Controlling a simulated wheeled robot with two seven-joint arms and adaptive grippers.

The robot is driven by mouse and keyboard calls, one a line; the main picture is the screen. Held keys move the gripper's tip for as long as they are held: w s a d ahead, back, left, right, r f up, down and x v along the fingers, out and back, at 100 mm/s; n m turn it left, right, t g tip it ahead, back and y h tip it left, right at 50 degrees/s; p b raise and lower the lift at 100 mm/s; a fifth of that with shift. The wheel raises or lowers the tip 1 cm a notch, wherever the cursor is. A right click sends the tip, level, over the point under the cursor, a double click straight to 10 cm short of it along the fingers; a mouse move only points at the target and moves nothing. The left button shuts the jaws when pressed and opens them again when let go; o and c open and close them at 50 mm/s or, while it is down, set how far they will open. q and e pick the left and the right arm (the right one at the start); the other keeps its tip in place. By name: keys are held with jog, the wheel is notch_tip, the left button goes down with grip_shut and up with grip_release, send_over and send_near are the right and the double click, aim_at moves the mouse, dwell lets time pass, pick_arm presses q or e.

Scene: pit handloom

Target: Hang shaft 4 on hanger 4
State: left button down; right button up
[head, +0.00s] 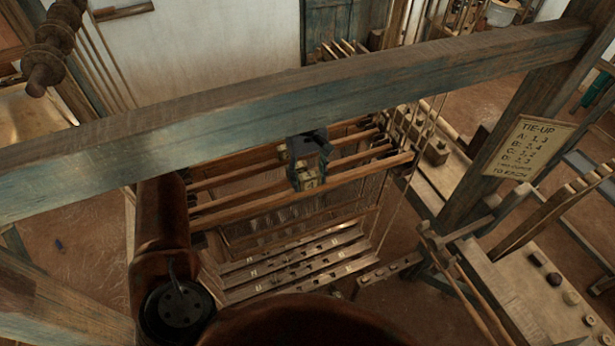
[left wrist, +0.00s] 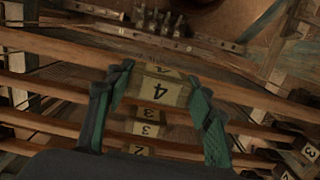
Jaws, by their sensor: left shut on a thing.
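My left gripper (head: 308,165) reaches down below the big cross beam, among several parallel wooden bars. In the left wrist view its two green-edged fingers (left wrist: 160,105) are closed around a pale block marked 4 (left wrist: 155,90), which sits on a wooden bar, apparently shaft 4 (left wrist: 235,92). In the head view this seems to be the nearest long bar (head: 240,211). Blocks marked 3 (left wrist: 147,130) and 2 follow on the bars behind. White tags, one reading 3 (left wrist: 310,151), show near dark fittings at the right. I cannot tell which part is hanger 4. My right gripper is out of view.
The thick blue-grey beam (head: 300,92) crosses above the bars and hides part of them. A post with a tie-up sign (head: 525,148) stands at right. Slatted treadle-like boards (head: 290,265) lie below. A bench (head: 540,290) with small items is at lower right.

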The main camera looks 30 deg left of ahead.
aim_at(308, 189)
pick_arm(q)
jog(key=shift+a+r, duration=0.1)
jog(key=shift+a, duration=0.15)
jog(key=shift+f, duration=0.2)
jog(key=shift+f+b, duration=1.25)
jog(key=shift+f, duration=1.35)
jog(key=c, duration=0.9)
grip_release()
jog(key=shift+o, duration=0.2)
